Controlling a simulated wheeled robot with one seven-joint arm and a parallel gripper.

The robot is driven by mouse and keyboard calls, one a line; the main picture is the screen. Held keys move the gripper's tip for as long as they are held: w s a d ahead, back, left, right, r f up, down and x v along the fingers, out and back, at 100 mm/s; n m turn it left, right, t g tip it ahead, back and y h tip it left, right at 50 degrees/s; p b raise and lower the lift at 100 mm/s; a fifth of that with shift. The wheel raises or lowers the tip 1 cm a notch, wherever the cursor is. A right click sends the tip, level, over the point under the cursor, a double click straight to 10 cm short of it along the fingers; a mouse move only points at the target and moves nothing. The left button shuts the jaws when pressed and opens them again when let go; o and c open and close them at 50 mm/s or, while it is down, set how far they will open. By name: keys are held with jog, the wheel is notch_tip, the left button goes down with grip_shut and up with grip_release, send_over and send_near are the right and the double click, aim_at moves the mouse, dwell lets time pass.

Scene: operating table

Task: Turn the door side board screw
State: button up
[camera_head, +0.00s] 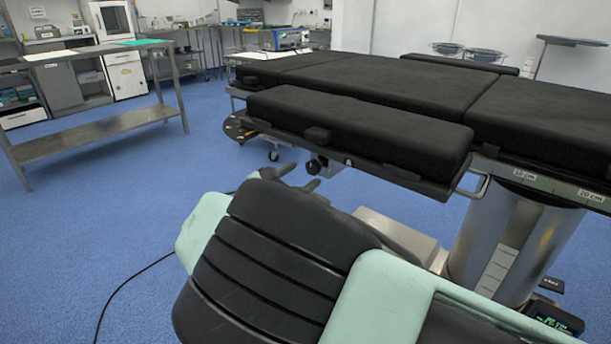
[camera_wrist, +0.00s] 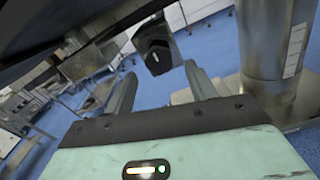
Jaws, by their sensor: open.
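The side board (camera_head: 360,128) is a black padded board along the near side of the operating table. A dark screw knob (camera_head: 316,166) hangs under its edge. In the wrist view the knob (camera_wrist: 154,48) is a black block under the dark board underside, ahead of my gripper (camera_wrist: 160,75) and roughly in line with the gap between its fingers. In the head view my gripper (camera_head: 297,176) shows only its grey fingertips past my arm, just below the knob. The fingers are open and apart, with nothing between them. The exact distance to the knob is hard to tell.
The table's metal column (camera_head: 497,240) stands to the right, with a metal rail handle (camera_head: 474,186) near the board's end. A steel bench (camera_head: 95,132) stands at the left. Blue floor (camera_head: 80,230) is clear between, except for a black cable (camera_head: 125,285).

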aim_at(314, 167)
jog(key=shift+x, duration=1.3)
jog(key=shift+s, duration=0.1)
jog(key=c, duration=1)
